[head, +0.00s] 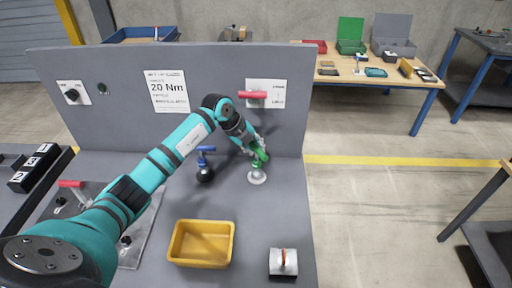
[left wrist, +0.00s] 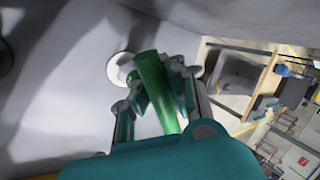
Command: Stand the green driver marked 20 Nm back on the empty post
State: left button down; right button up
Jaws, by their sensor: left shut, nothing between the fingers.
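The green driver (head: 261,157) is at my left gripper (head: 256,153), just above the pale round base of a post (head: 257,178) on the grey bench. In the left wrist view the green driver (left wrist: 153,82) runs from near the pale round base (left wrist: 121,69) toward the camera, close along the fingers of my left gripper (left wrist: 153,98). This gripper is shut with nothing gripped. The driver's lower end and the post top are partly hidden, so I cannot tell how fully it is seated. My right gripper is out of view.
A blue-handled tool (head: 205,150) stands on a dark round base left of the green driver. A yellow bin (head: 201,243) and a silver block (head: 283,262) sit nearer the front. The grey back panel (head: 215,75) rises behind, bearing a 20 Nm sign (head: 167,91).

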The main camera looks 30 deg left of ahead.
pick_arm(q)
jog(key=c, duration=1.4)
grip_release()
jog(key=v, duration=1.2)
